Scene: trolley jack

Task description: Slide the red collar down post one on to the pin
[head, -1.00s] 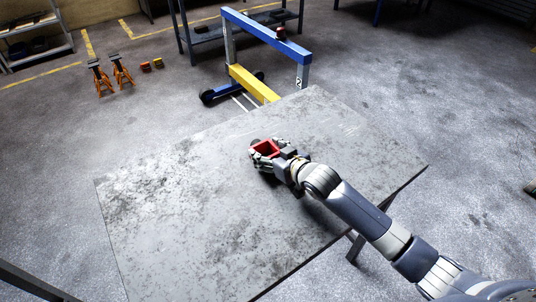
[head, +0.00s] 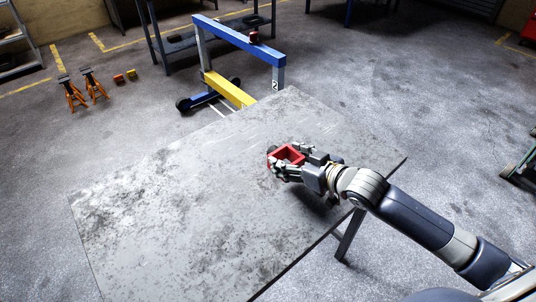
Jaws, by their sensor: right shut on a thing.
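The red collar (head: 287,154), a square hollow ring, is held by my right gripper (head: 282,162) above the grey table top. The gripper is shut on the collar's wall, and the collar's opening faces up. Beyond the table stands a frame with a blue top beam (head: 237,39), a yellow lower beam (head: 229,89) and two grey posts. The right post (head: 277,77) carries a label that looks like "2". The left post (head: 203,50) shows no readable label. The collar is well apart from both posts. I cannot make out a pin. My left gripper is out of view.
The scuffed table (head: 170,210) fills the foreground and is otherwise bare. Orange jack stands (head: 72,94) are on the floor at left. A green wheeled thing (head: 523,165) is at the right edge.

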